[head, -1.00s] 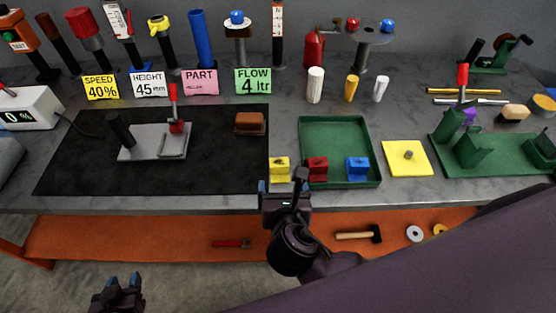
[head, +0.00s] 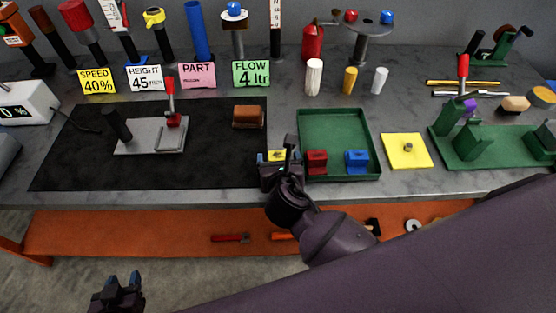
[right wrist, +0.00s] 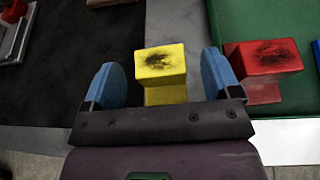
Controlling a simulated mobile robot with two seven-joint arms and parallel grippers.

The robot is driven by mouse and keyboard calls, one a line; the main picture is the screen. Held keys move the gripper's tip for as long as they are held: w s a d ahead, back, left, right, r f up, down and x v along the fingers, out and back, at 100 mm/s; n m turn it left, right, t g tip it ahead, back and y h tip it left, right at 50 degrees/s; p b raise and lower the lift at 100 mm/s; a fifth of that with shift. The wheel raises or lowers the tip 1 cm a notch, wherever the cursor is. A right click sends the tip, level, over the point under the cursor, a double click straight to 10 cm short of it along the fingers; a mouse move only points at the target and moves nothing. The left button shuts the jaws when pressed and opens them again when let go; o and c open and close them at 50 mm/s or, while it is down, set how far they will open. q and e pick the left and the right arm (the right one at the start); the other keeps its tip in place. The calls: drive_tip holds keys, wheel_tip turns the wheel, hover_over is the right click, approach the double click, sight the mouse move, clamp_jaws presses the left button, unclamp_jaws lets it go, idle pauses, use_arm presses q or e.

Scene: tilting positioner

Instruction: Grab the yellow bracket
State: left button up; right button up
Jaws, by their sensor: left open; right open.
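The yellow bracket (head: 277,155) stands at the front edge of the black mat, just left of the green tray, mostly hidden by my right gripper in the head view. In the right wrist view the yellow bracket (right wrist: 163,70) has a dark smudge on its top and sits between the blue fingertips. My right gripper (right wrist: 162,85) is open around it, with a gap visible on each side. It also shows in the head view (head: 279,158). My left gripper (head: 120,283) is open and empty, low at the left, away from the bench.
The green tray (head: 335,116) holds a red bracket (head: 316,161) and a blue bracket (head: 357,161); the red one (right wrist: 265,62) is close beside my right finger. A brown block (head: 249,117) lies behind on the black mat (head: 75,155). A grey fixture (head: 150,135) stands further left.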

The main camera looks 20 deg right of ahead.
drive_tip(key=shift+w+d+f, duration=0.15)
drive_tip(key=shift+w+f, duration=0.1)
drive_tip(key=shift+w, duration=0.4)
drive_tip(key=shift+c, duration=0.2)
drive_tip(key=c, duration=1.2)
drive_tip(key=shift+r, duration=0.1)
